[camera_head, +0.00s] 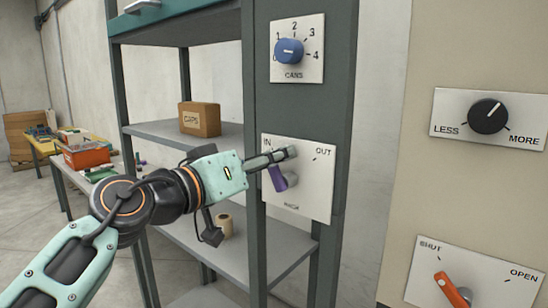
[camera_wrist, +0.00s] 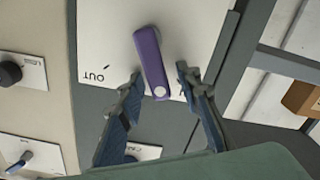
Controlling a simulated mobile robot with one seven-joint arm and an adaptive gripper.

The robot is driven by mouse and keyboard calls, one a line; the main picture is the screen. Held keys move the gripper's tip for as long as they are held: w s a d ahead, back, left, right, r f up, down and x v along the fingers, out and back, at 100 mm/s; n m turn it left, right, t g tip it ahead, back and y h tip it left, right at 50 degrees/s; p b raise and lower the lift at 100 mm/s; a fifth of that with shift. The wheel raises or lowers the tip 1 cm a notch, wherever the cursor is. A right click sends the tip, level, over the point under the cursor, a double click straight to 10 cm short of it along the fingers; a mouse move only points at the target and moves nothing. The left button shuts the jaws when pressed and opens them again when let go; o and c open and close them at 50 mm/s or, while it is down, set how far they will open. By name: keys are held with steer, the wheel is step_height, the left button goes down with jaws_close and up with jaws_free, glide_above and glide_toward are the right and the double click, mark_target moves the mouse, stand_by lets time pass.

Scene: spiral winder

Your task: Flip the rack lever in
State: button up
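The rack lever (camera_head: 279,179) is purple and sits on a white plate (camera_head: 318,195) marked IN at upper left and OUT at upper right. It leans up and left, toward the IN side. In the wrist view, the lever (camera_wrist: 151,62) has its pale-dotted end between my fingers. My gripper (camera_head: 288,153) is open at the plate, just above the lever. In the wrist view, my gripper (camera_wrist: 159,76) has one finger on each side of the lever, with gaps visible. The mark by IN is hidden in the head view.
A blue CANS knob (camera_head: 289,51) is above the lever plate. A black LESS/MORE knob (camera_head: 488,116) and an orange SHUT/OPEN lever (camera_head: 452,290) are on the panel at right. A CAPS box (camera_head: 199,119) stands on the shelf behind my arm.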

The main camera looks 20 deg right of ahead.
jaws_close()
steer(key=shift+w+f+n+b, duration=0.1)
steer(key=shift+f+n+b, duration=0.25)
steer(key=shift+b, duration=0.7)
steer(key=shift+w+a+f+n+b, duration=0.15)
steer(key=shift+n+b, duration=0.1)
steer(key=shift+b, duration=0.8)
steer(key=shift+w+a+f+n+b, duration=0.1)
steer(key=shift+w+n+b, duration=0.05)
steer(key=shift+n+b, duration=0.7)
steer(key=shift+w+a+n+b, duration=0.1)
steer(key=shift+n+b, duration=0.35)
steer(key=shift+b, duration=0.1)
